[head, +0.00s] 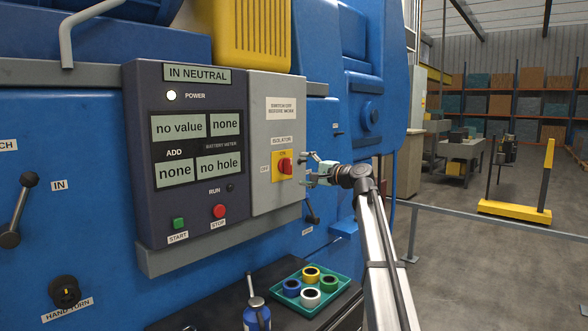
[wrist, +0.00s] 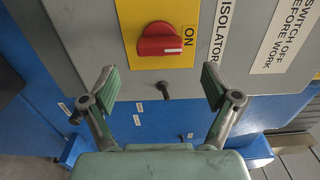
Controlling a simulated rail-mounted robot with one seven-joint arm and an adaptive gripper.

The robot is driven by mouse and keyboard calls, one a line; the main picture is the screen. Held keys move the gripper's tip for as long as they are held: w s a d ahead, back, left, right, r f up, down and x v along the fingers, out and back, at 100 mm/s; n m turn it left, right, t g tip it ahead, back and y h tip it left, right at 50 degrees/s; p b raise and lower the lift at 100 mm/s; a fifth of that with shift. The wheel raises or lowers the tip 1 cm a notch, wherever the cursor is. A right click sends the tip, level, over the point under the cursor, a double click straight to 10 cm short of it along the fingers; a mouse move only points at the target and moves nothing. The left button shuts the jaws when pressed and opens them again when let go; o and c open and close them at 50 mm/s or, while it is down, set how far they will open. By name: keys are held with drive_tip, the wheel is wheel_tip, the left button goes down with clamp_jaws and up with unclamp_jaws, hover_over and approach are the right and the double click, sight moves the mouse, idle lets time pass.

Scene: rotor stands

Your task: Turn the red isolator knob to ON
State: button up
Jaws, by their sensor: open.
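The red isolator knob (head: 285,165) is on a yellow plate (head: 276,173) on the grey panel, with ON above it and OFF to its left. In the wrist view the knob (wrist: 160,40) is at the top centre, and its wide front edge lies sideways with the word ON to its right. My gripper (head: 305,169) is just right of the panel's edge in the head view. In the wrist view its fingers (wrist: 160,85) are spread wide and empty, below the knob and apart from it.
The dark console (head: 185,215) left of the grey panel (head: 262,120) carries a green start button (head: 179,223) and a red stop button (head: 219,211). A green tray (head: 272,291) with several coloured rings sits on the bench below. A small dark peg (wrist: 165,90) shows between my fingers.

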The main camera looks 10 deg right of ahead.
drive_tip(key=v, duration=0.4)
drive_tip(key=shift+s+d, duration=0.25)
drive_tip(key=shift+s, duration=0.1)
